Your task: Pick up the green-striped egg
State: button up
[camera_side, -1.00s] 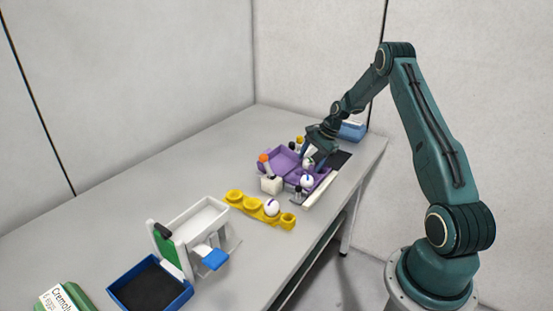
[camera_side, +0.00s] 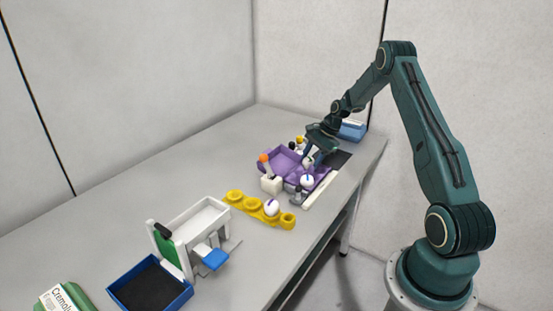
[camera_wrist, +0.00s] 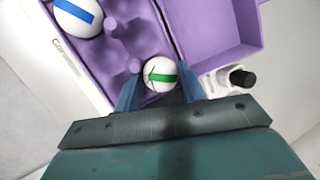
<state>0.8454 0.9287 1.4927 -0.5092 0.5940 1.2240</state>
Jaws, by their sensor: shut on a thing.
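The green-striped egg (camera_wrist: 160,76) is white with a green band and a thin dark mark, and it sits between my fingers in the wrist view. My gripper (camera_wrist: 158,90) is shut on it, one blue finger on each side. In the side view my gripper (camera_side: 313,160) is over the purple egg carton (camera_side: 322,180), and the egg is largely hidden there. The carton (camera_wrist: 185,22) lies open below the fingers in the wrist view. I cannot tell whether the egg is clear of its cup.
A blue-striped egg (camera_wrist: 78,16) sits in the carton's corner. A white device with a black knob (camera_wrist: 241,78) stands beside the carton. A yellow holder (camera_side: 234,196) carries another egg (camera_side: 271,207). A blue tray (camera_side: 183,295) and white stand are nearer the camera.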

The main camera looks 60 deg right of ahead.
aim_at(311, 158)
notch_tip(311, 158, up, 20)
jog(key=shift+f, duration=0.2)
dwell(0.4)
jog(key=shift+r, duration=0.1)
dwell(0.4)
jog(key=w+a+r, duration=0.2)
jog(key=w+a, duration=0.2)
jog(key=a, duration=0.5)
jog(key=w+a+r, duration=0.1)
jog(key=w+a, duration=0.3)
jog(key=a, duration=0.5)
jog(key=w+a+r, duration=0.2)
jog(key=w+a, duration=0.2)
jog(key=a, duration=0.4)
notch_tip(311, 158, down, 17)
jog(key=shift+f, duration=0.15)
jog(key=shift+a+f, duration=0.1)
jog(key=shift+f, duration=3)
